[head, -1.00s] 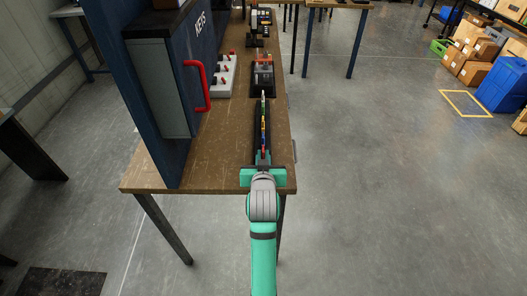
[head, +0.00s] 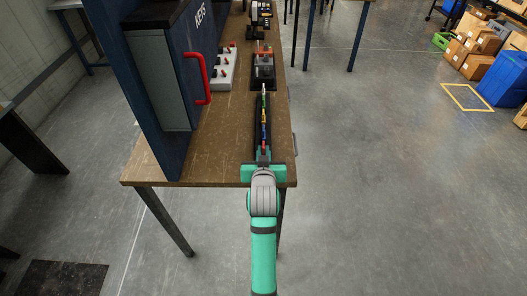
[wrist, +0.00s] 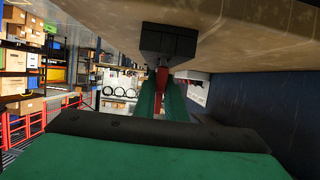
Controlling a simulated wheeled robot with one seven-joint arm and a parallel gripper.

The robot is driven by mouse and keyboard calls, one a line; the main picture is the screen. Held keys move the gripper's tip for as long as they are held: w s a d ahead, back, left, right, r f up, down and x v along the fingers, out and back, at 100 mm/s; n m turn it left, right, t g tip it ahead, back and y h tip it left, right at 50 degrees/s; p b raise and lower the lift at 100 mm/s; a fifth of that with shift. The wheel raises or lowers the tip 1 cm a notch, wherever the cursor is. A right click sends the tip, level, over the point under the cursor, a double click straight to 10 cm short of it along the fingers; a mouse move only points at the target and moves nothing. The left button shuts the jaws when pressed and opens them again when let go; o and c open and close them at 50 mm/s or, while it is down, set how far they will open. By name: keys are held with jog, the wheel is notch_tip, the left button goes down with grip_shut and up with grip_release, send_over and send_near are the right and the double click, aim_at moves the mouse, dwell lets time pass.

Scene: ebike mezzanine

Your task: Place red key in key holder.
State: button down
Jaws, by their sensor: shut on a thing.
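My gripper (head: 263,166) is at the near edge of the wooden table, at the near end of a long black holder (head: 255,125). Several coloured keys (head: 263,115) stand in a row along that holder. In the wrist view my green fingers (wrist: 162,98) are closed around a narrow red piece, the red key (wrist: 162,77). A black block (wrist: 168,42) sits directly above it in the picture, against the brown table surface. The key seems to meet this block, but I cannot tell whether it is inserted or only touching. The gripper hides part of the key.
A blue key cabinet (head: 188,75) with a red handle stands left on the table. A grey block with red knobs (head: 224,68) and a dark device (head: 263,70) are farther back.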

jog(key=shift+f, duration=0.3)
jog(key=c, duration=1.7)
grip_release()
jog(key=shift+c, duration=0.2)
jog(key=shift+s, duration=0.1)
jog(key=v, duration=1)
jog(key=shift+s, duration=0.35)
